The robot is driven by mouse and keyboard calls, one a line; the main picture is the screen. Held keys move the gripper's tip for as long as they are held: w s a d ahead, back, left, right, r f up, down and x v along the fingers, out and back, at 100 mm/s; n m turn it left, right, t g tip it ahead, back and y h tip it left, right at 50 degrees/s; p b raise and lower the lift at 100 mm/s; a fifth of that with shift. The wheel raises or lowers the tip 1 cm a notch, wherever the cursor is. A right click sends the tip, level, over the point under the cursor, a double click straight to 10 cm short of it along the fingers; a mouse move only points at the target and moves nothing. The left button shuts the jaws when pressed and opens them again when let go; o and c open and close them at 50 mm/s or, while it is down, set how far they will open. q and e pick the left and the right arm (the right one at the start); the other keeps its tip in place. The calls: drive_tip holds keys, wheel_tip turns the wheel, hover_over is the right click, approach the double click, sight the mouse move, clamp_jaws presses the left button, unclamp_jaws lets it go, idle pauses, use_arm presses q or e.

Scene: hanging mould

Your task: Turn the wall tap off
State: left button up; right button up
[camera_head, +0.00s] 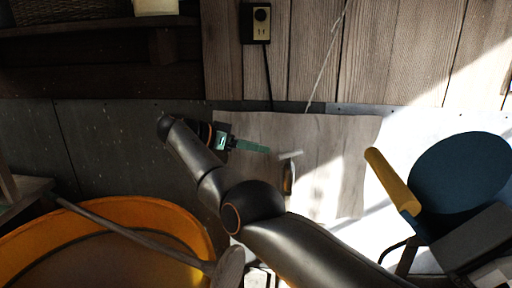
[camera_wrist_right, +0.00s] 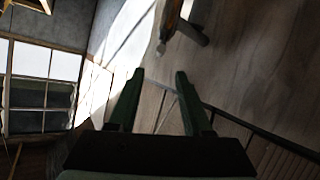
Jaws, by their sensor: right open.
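The wall tap (camera_head: 288,181) is on a grey-brown panel in the middle of the head view. It has a brass-coloured body and a pale bar-like handle (camera_head: 290,155) at its top. In the right wrist view the tap (camera_wrist_right: 172,20) shows at the top edge, partly cut off, beyond the fingertips. My right gripper (camera_head: 264,149) is left of the handle in the head view, its green fingers pointing towards it with a small gap. In the right wrist view my right gripper (camera_wrist_right: 160,73) is open, with nothing between the fingers. My left gripper does not show.
An orange round tub (camera_head: 190,222) with a long-handled tool (camera_head: 130,235) across it stands at the lower left. A blue chair (camera_head: 460,180) with a yellow arm (camera_head: 393,181) stands at the right. A black-framed socket (camera_head: 261,17) with a cable is above.

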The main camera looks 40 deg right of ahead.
sight(289, 153)
drive_tip(key=d+f+m, duration=0.1)
drive_tip(key=d, duration=0.2)
drive_tip(key=s+d+f+m+t+p, duration=0.1)
drive_tip(key=d+f, duration=0.1)
drive_tip(key=d, duration=0.2)
drive_tip(key=d+f+m+t+p, duration=0.1)
drive_tip(key=d, duration=0.2)
drive_tip(key=shift+s+d+f, duration=0.25)
drive_tip(key=shift+d+f, duration=0.05)
drive_tip(key=shift+f, duration=0.1)
idle(0.5)
clamp_jaws()
idle(0.4)
